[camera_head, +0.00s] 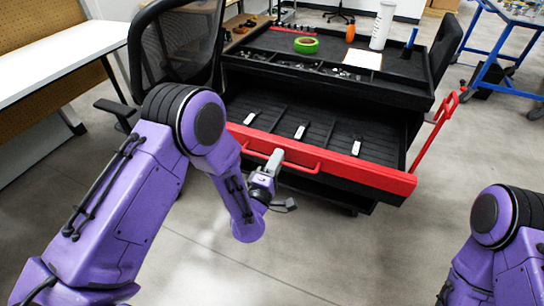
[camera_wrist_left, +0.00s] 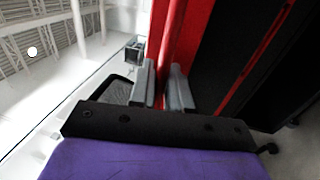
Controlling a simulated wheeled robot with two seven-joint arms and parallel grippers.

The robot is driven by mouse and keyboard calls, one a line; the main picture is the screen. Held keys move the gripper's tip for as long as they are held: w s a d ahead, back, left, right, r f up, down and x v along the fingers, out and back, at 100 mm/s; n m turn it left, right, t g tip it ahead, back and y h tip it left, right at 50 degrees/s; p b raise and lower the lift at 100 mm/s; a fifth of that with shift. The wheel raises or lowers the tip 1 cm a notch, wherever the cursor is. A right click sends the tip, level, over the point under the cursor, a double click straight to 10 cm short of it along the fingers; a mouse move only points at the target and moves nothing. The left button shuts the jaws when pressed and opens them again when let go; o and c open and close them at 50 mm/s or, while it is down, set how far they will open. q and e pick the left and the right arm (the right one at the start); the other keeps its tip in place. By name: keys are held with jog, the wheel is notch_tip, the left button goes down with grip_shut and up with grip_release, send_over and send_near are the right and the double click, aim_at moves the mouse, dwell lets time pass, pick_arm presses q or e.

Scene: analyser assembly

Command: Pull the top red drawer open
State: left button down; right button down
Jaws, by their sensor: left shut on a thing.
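The top red drawer (camera_head: 340,170) stands pulled out from the black tool cart in the head view, its black inside showing. Its red handle bar (camera_head: 305,168) runs along the front. My left gripper (camera_head: 274,162) is at the left part of this handle, shut on it. In the left wrist view the two grey fingers of my left gripper (camera_wrist_left: 164,88) stand on either side of a red strip, the drawer's red front or handle (camera_wrist_left: 172,35). My right arm shows at the lower right of the head view, but its gripper is out of the frame.
Several small light parts lie in the drawer, one being a white piece (camera_head: 301,131). The cart top (camera_head: 405,65) holds green tape (camera_head: 306,45), an orange bottle (camera_head: 350,33) and a white cylinder (camera_head: 382,25). A black chair (camera_head: 175,45) stands left; floor in front is clear.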

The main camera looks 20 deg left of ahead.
pick_arm(q)
jog(key=shift+s, duration=0.45)
jog(key=c, duration=1.3)
grip_release()
jog(key=shift+o, duration=0.2)
jog(key=b+v, duration=0.2)
jog(key=v, duration=0.8)
jog(key=shift+s, duration=0.2)
jog(key=shift+f, duration=0.1)
